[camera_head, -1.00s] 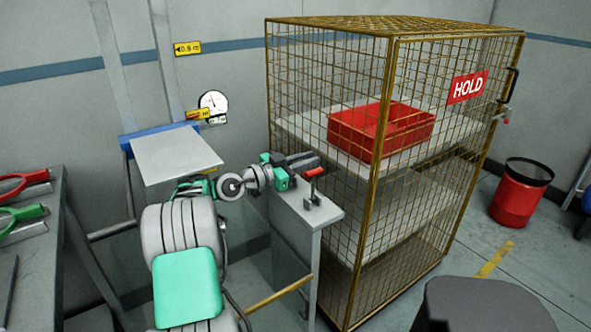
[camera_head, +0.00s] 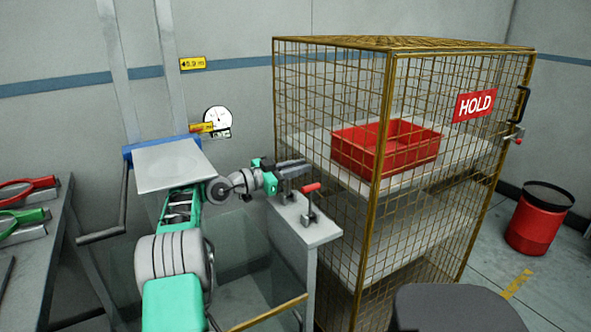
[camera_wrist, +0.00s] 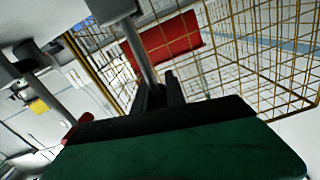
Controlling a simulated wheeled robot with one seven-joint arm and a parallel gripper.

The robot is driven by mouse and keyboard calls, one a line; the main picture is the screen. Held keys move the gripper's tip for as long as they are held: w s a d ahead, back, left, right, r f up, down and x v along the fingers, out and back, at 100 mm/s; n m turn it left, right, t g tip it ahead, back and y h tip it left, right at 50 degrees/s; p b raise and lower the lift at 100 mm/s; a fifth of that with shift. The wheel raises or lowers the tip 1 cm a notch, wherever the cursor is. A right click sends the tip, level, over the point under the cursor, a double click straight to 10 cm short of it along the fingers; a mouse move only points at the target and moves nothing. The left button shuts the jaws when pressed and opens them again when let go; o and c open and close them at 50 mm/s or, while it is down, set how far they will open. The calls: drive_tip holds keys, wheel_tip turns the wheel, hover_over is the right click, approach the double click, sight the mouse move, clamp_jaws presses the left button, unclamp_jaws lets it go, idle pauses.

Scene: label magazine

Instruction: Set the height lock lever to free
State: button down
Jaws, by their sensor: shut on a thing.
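In the wrist view a plain grey metal rod (camera_wrist: 143,55) runs from a grey block (camera_wrist: 110,9) down to the dark fingers of my gripper (camera_wrist: 158,95). My gripper is shut on this rod. I cannot tell for certain that it is the height lock lever. In the head view my gripper (camera_head: 292,169) is over the grey stand (camera_head: 315,232), and the rod cannot be made out there. A red-handled lever (camera_head: 310,188) stands on the stand top, just in front of the fingers. I see no readable free or locked marking.
The wire cage (camera_head: 383,150) with a red tray (camera_head: 360,155) inside is close to the right. A white platform (camera_head: 170,165) with a blue edge is behind my arm at left. A tool bench (camera_head: 35,255) is far left. A red bin (camera_head: 537,220) stands right.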

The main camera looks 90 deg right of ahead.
drive_tip(key=shift+f, duration=0.1)
drive_tip(key=c, duration=1.4)
unclamp_jaws()
drive_tip(key=shift+o, duration=0.2)
drive_tip(key=v, duration=0.5)
drive_tip(key=shift+w, duration=0.2)
drive_tip(key=f+b, duration=0.1)
drive_tip(key=b, duration=0.2)
drive_tip(key=shift+w+b, duration=0.2)
drive_tip(key=shift+b, duration=0.15)
drive_tip(key=b, duration=0.3)
drive_tip(key=shift+w+a+b, duration=0.15)
drive_tip(key=shift+w+b, duration=0.1)
drive_tip(key=shift+b, duration=0.05)
drive_tip(key=b, duration=0.1)
drive_tip(key=a+r+b, duration=0.1)
drive_tip(key=shift+w+b, duration=0.3)
drive_tip(key=shift+b, duration=0.05)
